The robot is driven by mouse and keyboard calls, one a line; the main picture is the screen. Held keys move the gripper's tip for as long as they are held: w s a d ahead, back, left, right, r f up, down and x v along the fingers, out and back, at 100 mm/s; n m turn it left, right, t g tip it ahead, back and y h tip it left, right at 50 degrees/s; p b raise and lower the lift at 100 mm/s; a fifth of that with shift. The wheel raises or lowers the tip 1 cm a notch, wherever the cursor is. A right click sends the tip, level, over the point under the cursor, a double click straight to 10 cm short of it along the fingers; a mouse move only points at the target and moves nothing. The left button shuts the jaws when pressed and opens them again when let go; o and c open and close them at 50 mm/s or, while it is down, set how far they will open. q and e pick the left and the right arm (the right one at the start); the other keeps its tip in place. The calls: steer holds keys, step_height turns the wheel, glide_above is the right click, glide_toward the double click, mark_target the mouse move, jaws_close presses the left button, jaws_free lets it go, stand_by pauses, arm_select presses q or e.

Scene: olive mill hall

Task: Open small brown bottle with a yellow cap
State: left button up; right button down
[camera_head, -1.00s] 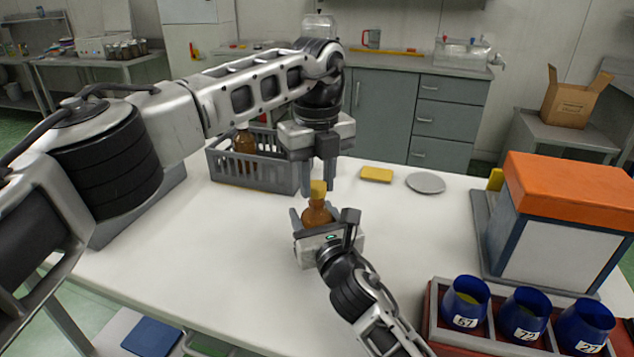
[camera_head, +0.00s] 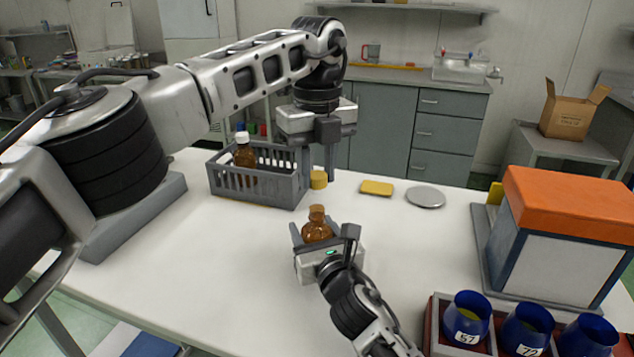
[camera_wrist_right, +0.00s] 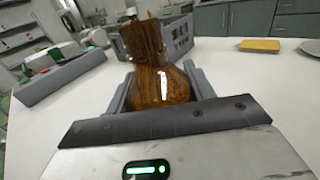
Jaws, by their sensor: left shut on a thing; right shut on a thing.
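The small brown bottle (camera_head: 317,227) stands upright in my right gripper (camera_head: 318,236), with its bare neck pointing up. My right gripper is shut on its body. The right wrist view shows the brown glass (camera_wrist_right: 160,84) between the two fingers, with no cap on the neck. My left gripper (camera_head: 318,172) is shut on the yellow cap (camera_head: 318,180). It holds the cap above and behind the bottle, apart from it, near the right end of the grey crate.
A grey crate (camera_head: 262,190) holds another brown bottle with a white cap (camera_head: 243,152). A yellow sponge-like block (camera_head: 377,188) and a grey disc (camera_head: 426,197) lie to the right. An orange-topped box (camera_head: 560,235) and blue cups (camera_head: 467,315) stand at right.

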steer(key=shift+c, duration=2.4)
jaws_free()
